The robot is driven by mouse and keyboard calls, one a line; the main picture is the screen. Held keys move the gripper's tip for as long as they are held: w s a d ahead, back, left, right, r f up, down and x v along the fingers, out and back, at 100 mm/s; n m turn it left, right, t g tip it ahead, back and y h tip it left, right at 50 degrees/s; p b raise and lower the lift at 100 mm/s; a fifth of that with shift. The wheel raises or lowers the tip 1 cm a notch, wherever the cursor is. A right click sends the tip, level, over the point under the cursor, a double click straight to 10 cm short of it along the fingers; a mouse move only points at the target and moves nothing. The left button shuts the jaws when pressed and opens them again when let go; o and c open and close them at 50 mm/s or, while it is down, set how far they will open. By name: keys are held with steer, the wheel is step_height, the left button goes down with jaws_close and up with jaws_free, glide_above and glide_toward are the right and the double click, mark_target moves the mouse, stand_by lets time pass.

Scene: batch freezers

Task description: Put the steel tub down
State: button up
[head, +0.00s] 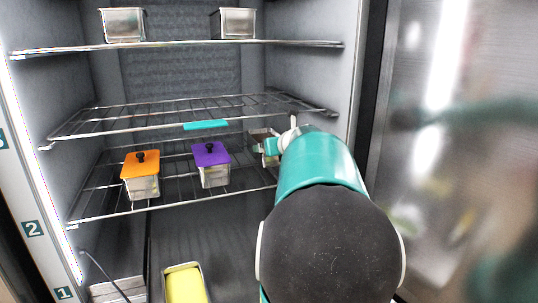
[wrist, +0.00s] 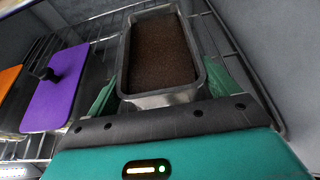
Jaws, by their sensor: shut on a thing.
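The steel tub (wrist: 164,98) is a rectangular metal container filled with something dark brown and granular. In the wrist view it sits between the green fingers of my gripper (wrist: 160,85), which is shut on it. In the head view the tub (head: 262,134) is mostly hidden behind my gripper (head: 268,146) and arm, at the right end of the shelf that holds the lidded tubs. Wire rack shows around and under it in the wrist view. I cannot tell whether its base touches the rack.
A purple-lidded tub (head: 211,164) stands left of the steel tub, and an orange-lidded tub (head: 141,174) farther left. An empty wire shelf (head: 160,117) with a teal tag lies above. Two metal tubs stand on the top shelf. A yellow tub (head: 185,284) is below. The freezer's side wall is close on the right.

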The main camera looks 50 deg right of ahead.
steer(key=shift+f, duration=1.15)
steer(key=shift+f, duration=0.2)
steer(key=o, duration=1.2)
steer(key=shift+o, duration=0.2)
steer(key=shift+s+r, duration=0.1)
steer(key=shift+r, duration=0.1)
steer(key=v, duration=1.1)
steer(key=shift+s+a, duration=0.2)
steer(key=shift+s, duration=0.15)
steer(key=shift+r, duration=0.1)
